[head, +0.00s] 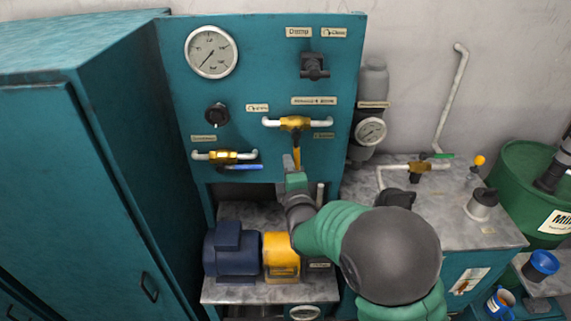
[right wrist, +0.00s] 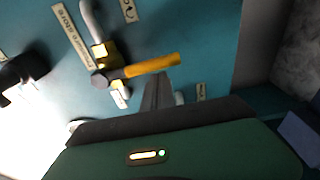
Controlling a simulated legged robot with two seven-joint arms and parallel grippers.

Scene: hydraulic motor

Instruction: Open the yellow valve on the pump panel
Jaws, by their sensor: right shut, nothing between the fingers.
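The yellow valve handle (head: 297,157) hangs down from a brass valve body (head: 294,123) on the teal pump panel (head: 268,80). White pipe runs out on both sides of the body. My right gripper (head: 289,161) is shut and empty, with its tips beside the lower part of the handle, on its left. In the right wrist view the yellow handle (right wrist: 152,66) crosses just beyond the tips of the shut fingers (right wrist: 159,80). I cannot tell whether they touch it. My left gripper is not in view.
A blue-handled valve (head: 235,162) sits lower left on the panel, near a black knob (head: 217,115). A gauge (head: 211,52) is at the upper left. A blue motor (head: 229,249) with a yellow coupling stands below. A teal cabinet (head: 80,180) bounds the left.

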